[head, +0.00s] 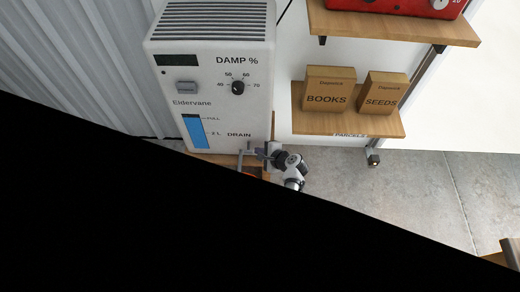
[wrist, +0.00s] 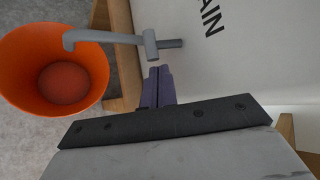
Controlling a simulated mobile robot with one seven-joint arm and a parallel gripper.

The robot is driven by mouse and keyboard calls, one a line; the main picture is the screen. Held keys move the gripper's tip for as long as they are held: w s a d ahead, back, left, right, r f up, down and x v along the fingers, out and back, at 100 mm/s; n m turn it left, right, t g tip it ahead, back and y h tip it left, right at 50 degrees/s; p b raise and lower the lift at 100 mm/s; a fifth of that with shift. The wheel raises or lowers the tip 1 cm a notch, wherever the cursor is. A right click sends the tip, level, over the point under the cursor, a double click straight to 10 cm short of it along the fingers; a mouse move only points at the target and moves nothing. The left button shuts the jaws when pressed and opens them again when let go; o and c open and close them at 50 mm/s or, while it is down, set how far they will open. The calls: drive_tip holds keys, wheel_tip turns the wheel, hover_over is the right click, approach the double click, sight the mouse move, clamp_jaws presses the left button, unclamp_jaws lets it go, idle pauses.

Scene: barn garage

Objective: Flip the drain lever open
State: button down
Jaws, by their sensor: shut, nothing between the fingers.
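The white dehumidifier (head: 212,110) carries a DRAIN label low on its front. In the wrist view a grey drain spout (wrist: 100,36) leaves the white panel and hooks over an orange bucket (wrist: 92,68). A short grey crosspiece (wrist: 150,46), apparently the drain lever, sits across the spout near the panel. My gripper (wrist: 158,69) is shut and empty, its purple fingers just below the crosspiece; I cannot tell whether they touch it. In the head view my gripper (head: 262,154) is at the unit's lower right, partly hiding the drain.
A wooden shelf (head: 370,125) at right holds a BOOKS box (head: 328,90) and a SEEDS box (head: 384,93). A higher shelf (head: 390,27) holds a red object (head: 410,6). The concrete floor (head: 410,185) at right looks clear. Black covers the lower left of the head view.

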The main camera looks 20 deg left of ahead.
drive_tip(key=shift+r, duration=0.25)
drive_tip(key=shift+r+g+p, duration=0.15)
drive_tip(key=shift+g+p, duration=0.25)
drive_tip(key=shift+p, duration=0.75)
drive_tip(key=shift+a+r+m+g+h+p, duration=0.1)
drive_tip(key=shift+r+m+g+h+p, duration=0.2)
drive_tip(key=shift+m+g+h+p, duration=0.8)
drive_tip(key=shift+r+n+t+y+p, duration=0.35)
drive_tip(key=shift+n+y+p, duration=0.15)
drive_tip(key=shift+p, duration=0.55)
drive_tip(key=shift+r+p, duration=0.7)
drive_tip(key=shift+r, duration=0.1)
